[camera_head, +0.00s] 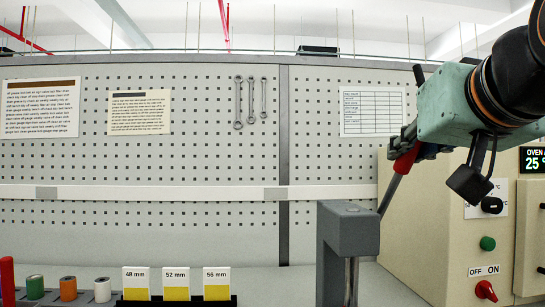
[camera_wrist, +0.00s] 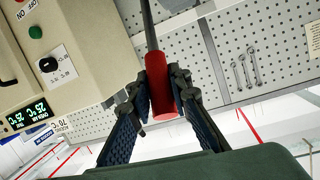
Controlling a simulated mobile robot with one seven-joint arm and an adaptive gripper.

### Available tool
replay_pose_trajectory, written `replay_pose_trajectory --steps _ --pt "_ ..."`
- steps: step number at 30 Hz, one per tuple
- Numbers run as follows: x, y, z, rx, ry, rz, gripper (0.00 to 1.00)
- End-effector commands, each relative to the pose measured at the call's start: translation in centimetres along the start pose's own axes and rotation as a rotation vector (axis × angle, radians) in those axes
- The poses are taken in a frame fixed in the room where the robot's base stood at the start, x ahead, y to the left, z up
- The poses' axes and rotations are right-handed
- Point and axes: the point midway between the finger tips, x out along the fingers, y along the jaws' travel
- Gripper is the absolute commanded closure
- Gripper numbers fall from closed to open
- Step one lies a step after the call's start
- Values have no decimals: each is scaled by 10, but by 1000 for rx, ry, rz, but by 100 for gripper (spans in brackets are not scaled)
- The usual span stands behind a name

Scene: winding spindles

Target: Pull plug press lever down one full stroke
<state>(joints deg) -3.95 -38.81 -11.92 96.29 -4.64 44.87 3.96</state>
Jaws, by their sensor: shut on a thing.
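The plug press (camera_head: 348,230) is a dark grey column with a block head at the lower centre right of the head view. Its lever (camera_head: 393,190) is a grey rod that slants up to the right from the head and ends in a red grip (camera_head: 405,163). My gripper (camera_head: 408,150) is at the top of the lever, closed around the red grip. In the wrist view the red grip (camera_wrist: 161,88) sits between the two fingers of my gripper (camera_wrist: 163,105), with the rod (camera_wrist: 149,25) running up from it. The lever stands raised. The press's lower part is out of frame.
A beige oven (camera_head: 440,225) with knob, green button and red switch stands right of the press, close to my arm. Cards (camera_head: 176,283) marked 48, 52 and 56 mm and coloured spools (camera_head: 68,288) stand at the lower left. A pegboard (camera_head: 200,220) closes the back.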

Motion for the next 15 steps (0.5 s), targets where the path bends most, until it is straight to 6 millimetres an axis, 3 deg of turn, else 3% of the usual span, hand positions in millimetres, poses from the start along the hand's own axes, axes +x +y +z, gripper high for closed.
replay_pose_trajectory --steps 15 --pt "4 -2 -9 -5 -43 7 100"
